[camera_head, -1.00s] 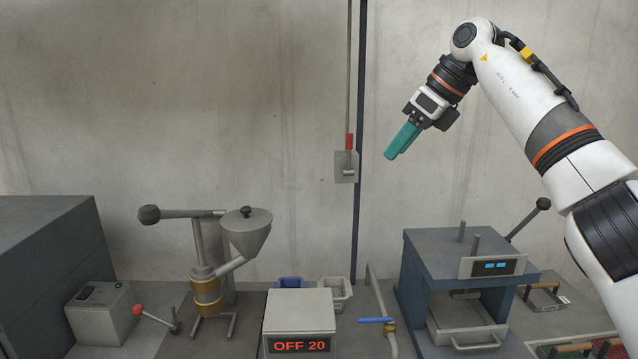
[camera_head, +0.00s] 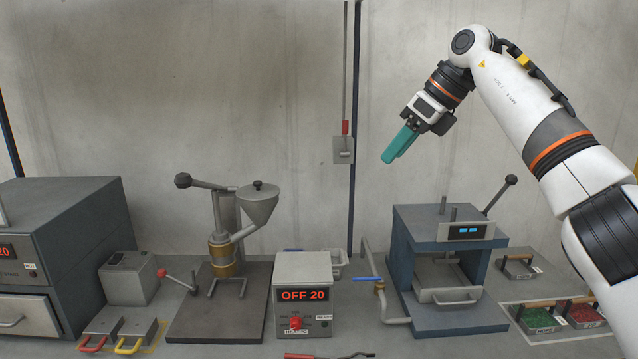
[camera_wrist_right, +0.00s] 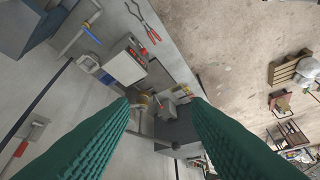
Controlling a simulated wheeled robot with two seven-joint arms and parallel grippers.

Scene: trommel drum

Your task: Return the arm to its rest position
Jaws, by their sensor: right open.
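My right arm comes in from the right edge in the head view. Its gripper (camera_head: 400,145), with teal fingers, hangs in the air before the back wall, above the bench and up and left of the press. In the right wrist view its two green fingers (camera_wrist_right: 165,130) stand apart with nothing between them. My left gripper is not in view.
Below are a hopper machine (camera_head: 224,240), a control box reading OFF 20 (camera_head: 304,265), a blue-grey press (camera_head: 420,262) and trays of green and red pellets (camera_head: 541,316). A red-handled wall lever (camera_head: 345,128) is left of the gripper. A grey cabinet (camera_head: 70,225) stands left.

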